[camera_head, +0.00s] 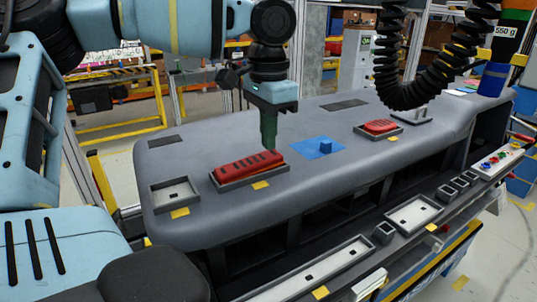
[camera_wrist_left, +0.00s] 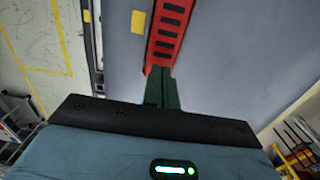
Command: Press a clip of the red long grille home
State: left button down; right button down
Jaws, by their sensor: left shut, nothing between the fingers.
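The red long grille (camera_head: 247,165) lies in a dark-framed slot (camera_head: 226,185) on the grey dashboard module (camera_head: 220,225). Its body shows above the frame's front edge; I cannot tell how deep each clip sits. My left gripper (camera_head: 269,147) points down at the grille's right end, fingers shut and empty. In the left wrist view the shut green fingertips (camera_wrist_left: 160,70) are at the near end of the slotted red grille (camera_wrist_left: 169,35). Touching or just above it, I cannot tell. The clips themselves are hidden. My right gripper is not in view.
An empty grey frame (camera_head: 175,194) is at the left. Trays (camera_head: 415,213) line the front rail. A black coiled hose (camera_head: 430,85) hangs over the right side.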

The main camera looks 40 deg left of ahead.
pick_arm(q)
jog(key=shift+f, duration=0.45)
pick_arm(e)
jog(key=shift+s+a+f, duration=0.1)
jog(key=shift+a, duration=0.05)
pick_arm(q)
jog(key=shift+f, duration=0.45)
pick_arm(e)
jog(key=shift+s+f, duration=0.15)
pick_arm(q)
jog(key=shift+f, duration=0.35)
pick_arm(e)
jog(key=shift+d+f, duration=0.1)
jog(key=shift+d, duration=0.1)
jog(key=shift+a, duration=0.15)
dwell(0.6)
